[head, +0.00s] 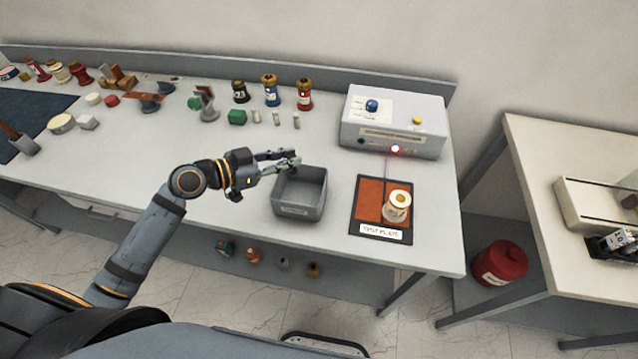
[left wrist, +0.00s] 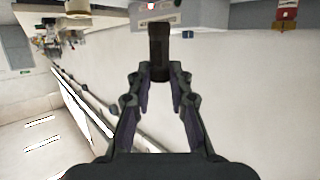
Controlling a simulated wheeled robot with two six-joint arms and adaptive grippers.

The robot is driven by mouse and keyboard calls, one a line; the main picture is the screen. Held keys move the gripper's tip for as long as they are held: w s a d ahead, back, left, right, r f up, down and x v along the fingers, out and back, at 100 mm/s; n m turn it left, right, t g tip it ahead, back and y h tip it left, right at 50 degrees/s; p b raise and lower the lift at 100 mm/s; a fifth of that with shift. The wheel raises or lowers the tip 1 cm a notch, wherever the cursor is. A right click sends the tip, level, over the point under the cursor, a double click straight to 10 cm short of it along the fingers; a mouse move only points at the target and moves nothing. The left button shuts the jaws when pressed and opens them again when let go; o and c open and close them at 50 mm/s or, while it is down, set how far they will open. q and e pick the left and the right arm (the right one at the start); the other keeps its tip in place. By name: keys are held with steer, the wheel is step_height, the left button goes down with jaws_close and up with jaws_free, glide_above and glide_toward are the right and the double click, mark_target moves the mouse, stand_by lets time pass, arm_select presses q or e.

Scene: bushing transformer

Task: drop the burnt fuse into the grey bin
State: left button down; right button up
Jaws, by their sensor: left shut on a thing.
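The grey bin (head: 299,208) is an open square box with a small label, standing on the bench in the head view. My left gripper (head: 291,161) is at the bin's back left rim, above bench height. In the left wrist view, my left gripper (left wrist: 160,78) is shut on a dark, short cylinder, the burnt fuse (left wrist: 159,48), which sticks out past the fingertips. In the head view the fuse is too small to make out clearly at the fingers. The visible floor of the bin looks empty. My right gripper is not in view.
Right of the bin lies an orange test mat (head: 368,198) with a cream spool-like part (head: 397,206). A grey tester box (head: 394,128) with a lit red lamp stands behind.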

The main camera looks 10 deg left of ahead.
arm_select(q)
steer(key=shift+w+d, duration=0.1)
steer(key=shift+d, duration=0.05)
steer(key=f+b, duration=0.1)
steer(key=f, duration=0.1)
steer(key=f+b, duration=0.1)
steer(key=f, duration=0.1)
steer(key=f+b, duration=0.1)
steer(key=shift+s+a+f+b, duration=0.35)
steer(key=shift+s+a+f, duration=0.05)
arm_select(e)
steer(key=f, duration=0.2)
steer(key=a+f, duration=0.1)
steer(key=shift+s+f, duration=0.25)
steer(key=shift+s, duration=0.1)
arm_select(q)
steer(key=c, duration=1.1)
jaws_free()
steer(key=shift+c, duration=0.2)
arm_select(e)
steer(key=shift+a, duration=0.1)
